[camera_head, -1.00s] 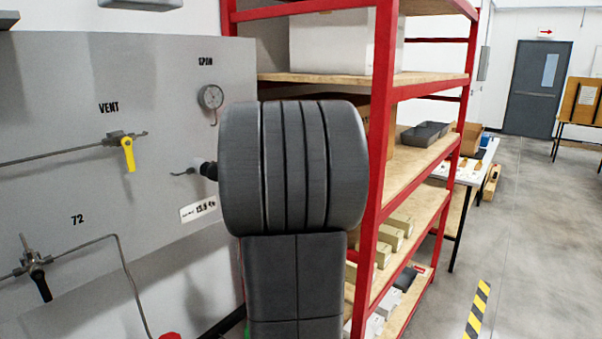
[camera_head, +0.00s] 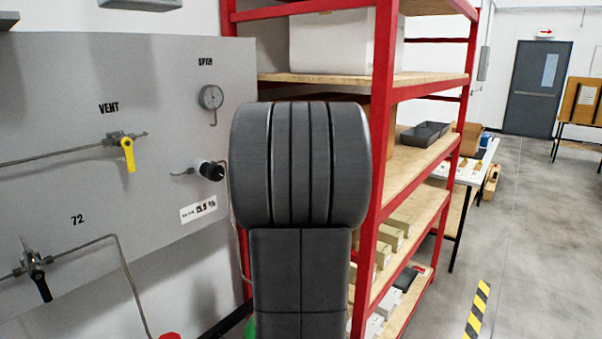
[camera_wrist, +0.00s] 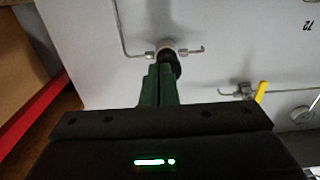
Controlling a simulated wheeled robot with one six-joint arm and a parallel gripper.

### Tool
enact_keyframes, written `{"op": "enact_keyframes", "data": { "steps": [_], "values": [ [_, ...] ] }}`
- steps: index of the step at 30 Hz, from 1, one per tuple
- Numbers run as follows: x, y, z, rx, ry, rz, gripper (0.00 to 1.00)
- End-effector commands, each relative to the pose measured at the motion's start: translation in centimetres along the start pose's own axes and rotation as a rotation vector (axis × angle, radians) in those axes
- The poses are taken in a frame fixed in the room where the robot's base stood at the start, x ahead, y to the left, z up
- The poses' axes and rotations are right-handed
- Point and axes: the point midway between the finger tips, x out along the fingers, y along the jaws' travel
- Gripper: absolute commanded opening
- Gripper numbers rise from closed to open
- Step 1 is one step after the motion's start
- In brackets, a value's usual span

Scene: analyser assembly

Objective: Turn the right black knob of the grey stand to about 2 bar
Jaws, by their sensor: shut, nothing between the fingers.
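The black knob (camera_head: 212,171) sticks out of the right part of the grey panel (camera_head: 160,75), below a round gauge (camera_head: 210,97) whose reading is too small to tell. In the wrist view the knob (camera_wrist: 173,68) shows beyond my fingertips, partly hidden by them, with a pale collar and thin pipes behind it. My gripper (camera_wrist: 160,68) is shut, its green fingers together and empty. The tips lie in front of the knob; I cannot tell whether they touch it. In the head view my arm hides the gripper.
A yellow-handled valve (camera_head: 128,152) and a black-handled valve (camera_head: 38,280) with bent pipes sit further left on the panel. A red-framed shelf (camera_head: 383,120) with boxes stands close on the right of the panel. The floor (camera_head: 520,230) at the far right is clear.

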Motion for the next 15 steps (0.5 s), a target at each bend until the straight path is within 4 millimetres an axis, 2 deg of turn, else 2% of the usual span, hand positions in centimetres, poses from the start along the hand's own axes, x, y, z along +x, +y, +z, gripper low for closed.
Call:
{"op": "enact_keyframes", "data": {
  "steps": [9, 15],
  "values": [
    [4.1, -0.1, 0.0, 0.001, -0.001, -0.003, 0.0],
    [5.5, -0.1, 0.0, 0.0, -0.001, -0.001, 0.0]
  ]
}}
